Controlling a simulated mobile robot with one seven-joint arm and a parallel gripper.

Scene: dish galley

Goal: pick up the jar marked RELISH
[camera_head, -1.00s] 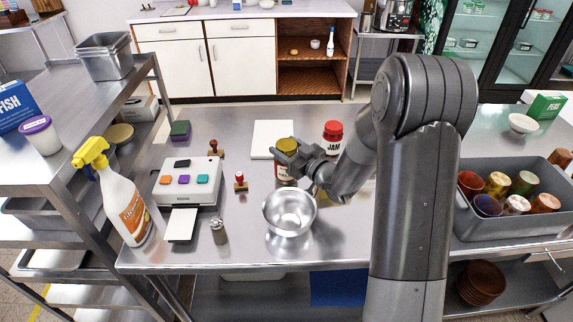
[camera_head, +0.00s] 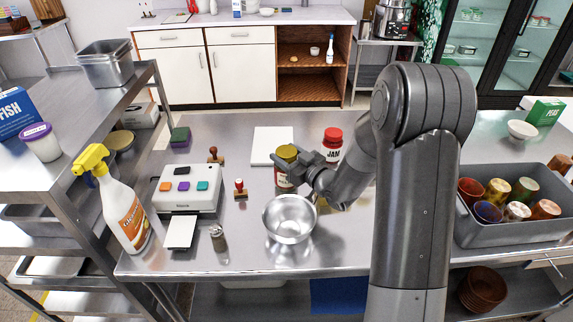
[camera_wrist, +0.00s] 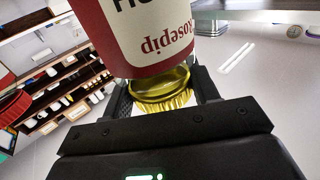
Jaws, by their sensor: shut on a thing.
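A jar with a gold lid and a red and white label (camera_head: 281,179) stands on the steel table, behind the steel bowl. In the wrist view, the jar (camera_wrist: 140,38) fills the top, with its gold lid (camera_wrist: 162,90) between my fingers. The label there shows "HO" cut off and a word like "Rosehip"; the word RELISH is not visible. My gripper (camera_head: 300,168) is shut on this jar, coming from the right. I cannot tell whether its base touches the table. A jar marked JAM with a red lid (camera_head: 332,148) stands just behind to the right.
The steel bowl (camera_head: 290,218) stands close in front of the held jar. A white board (camera_head: 268,143) lies behind it. Left are a stamp (camera_head: 240,188), a label machine (camera_head: 187,190), a shaker (camera_head: 217,238) and a spray bottle (camera_head: 122,210). A grey bin of cups (camera_head: 510,228) stands right.

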